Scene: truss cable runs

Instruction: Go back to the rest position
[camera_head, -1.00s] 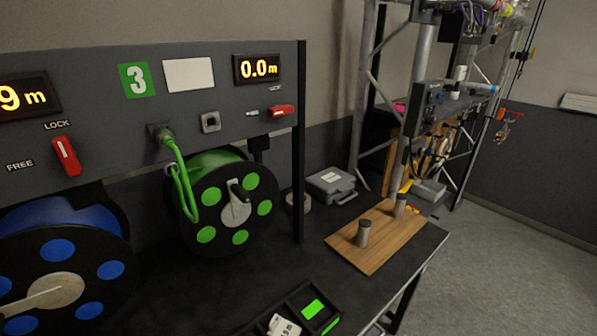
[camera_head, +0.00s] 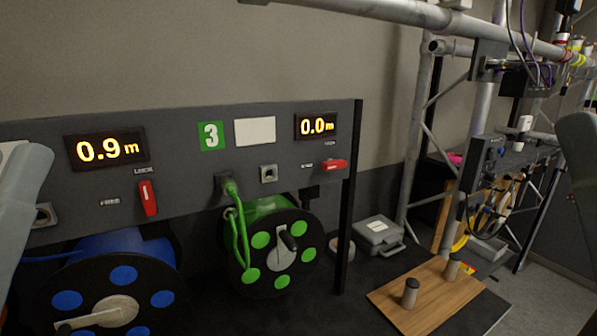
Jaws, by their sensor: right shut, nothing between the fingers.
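My left arm (camera_head: 14,205) shows as a pale grey link at the left edge, in front of the panel. Its gripper is out of the picture. My right arm (camera_head: 582,150) shows as a grey link at the right edge, in front of the truss side. Its gripper is mostly cut off there and its fingertips are hard to make out; it is shut with nothing in it. Both arms are apart from the reels and the bench. No rest position is marked in view.
The panel's displays read 0.9 m (camera_head: 107,149) and 0.0 m (camera_head: 317,126). Below are a blue reel (camera_head: 122,275) and a green reel (camera_head: 262,240). A wooden board (camera_head: 440,300) with two grey cylinders and a grey case (camera_head: 377,228) lie on the bench. A truss (camera_head: 418,140) stands behind.

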